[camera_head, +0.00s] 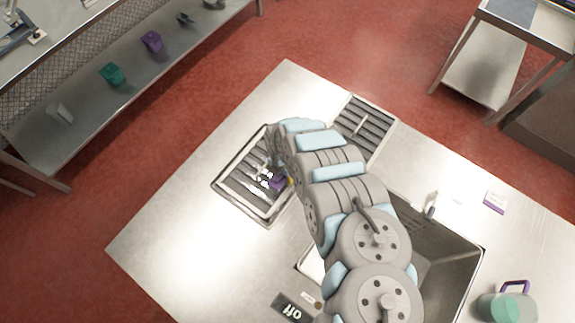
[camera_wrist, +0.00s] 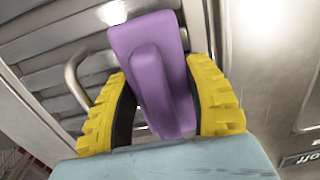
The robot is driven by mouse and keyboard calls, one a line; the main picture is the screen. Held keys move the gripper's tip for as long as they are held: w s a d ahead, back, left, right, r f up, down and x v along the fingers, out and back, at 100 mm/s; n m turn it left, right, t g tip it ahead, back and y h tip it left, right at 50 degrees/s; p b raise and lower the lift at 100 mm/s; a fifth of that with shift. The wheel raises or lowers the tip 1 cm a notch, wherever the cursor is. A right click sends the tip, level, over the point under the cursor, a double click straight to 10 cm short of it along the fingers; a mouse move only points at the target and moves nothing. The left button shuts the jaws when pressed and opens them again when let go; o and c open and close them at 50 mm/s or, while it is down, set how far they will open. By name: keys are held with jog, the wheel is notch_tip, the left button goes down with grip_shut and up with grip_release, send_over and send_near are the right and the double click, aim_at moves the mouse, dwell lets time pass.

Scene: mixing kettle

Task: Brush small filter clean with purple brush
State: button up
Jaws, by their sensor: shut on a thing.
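My gripper (camera_wrist: 163,85) has yellow fingers and is shut on the purple brush (camera_wrist: 150,70), one finger on each side of it. In the head view the brush (camera_head: 278,183) shows as a small purple patch over the right part of a slatted metal filter (camera_head: 238,186). The filter also fills the upper left of the wrist view (camera_wrist: 50,77), with a bent metal handle. The brush's bristles are hidden, so I cannot tell whether they touch the slats. A second slatted filter (camera_head: 372,122) lies behind my arm, partly covered.
The steel table (camera_head: 190,240) has bare room left of the filter. A sink (camera_head: 440,270) is right of my arm.

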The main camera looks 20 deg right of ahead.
aim_at(269, 195)
jog(key=shift+s+a+f+p, duration=0.1)
jog(key=shift+s+a+p, duration=0.25)
jog(key=shift+s+a, duration=0.6)
jog(key=shift+s+a+r+p, duration=0.1)
jog(key=shift+s+a+p, duration=0.3)
jog(key=shift+a, duration=0.9)
jog(key=shift+s+a+f+p, duration=0.1)
jog(key=shift+s+a+p, duration=0.15)
jog(key=shift+s+a, duration=0.7)
jog(key=shift+w+a, duration=0.1)
jog(key=shift+a, duration=0.15)
jog(key=w+d, duration=0.2)
jog(key=d, duration=0.1)
jog(key=w+d, duration=0.1)
jog(key=d, duration=0.1)
jog(key=shift+w, duration=0.15)
jog(key=shift+w+d+b, duration=0.25)
jog(key=shift+d+b, duration=0.1)
jog(key=shift+d, duration=0.15)
jog(key=w+d+b, duration=0.1)
jog(key=d+b, duration=0.1)
jog(key=w+d+b, duration=0.2)
jog(key=shift+w+d+f, duration=0.1)
jog(key=shift+d+f, duration=0.05)
jog(key=shift+d, duration=0.15)
jog(key=shift+w+d+b, duration=0.3)
jog(key=shift+d+b, duration=0.2)
jog(key=shift+d, duration=0.1)
jog(key=shift+r, duration=0.25)
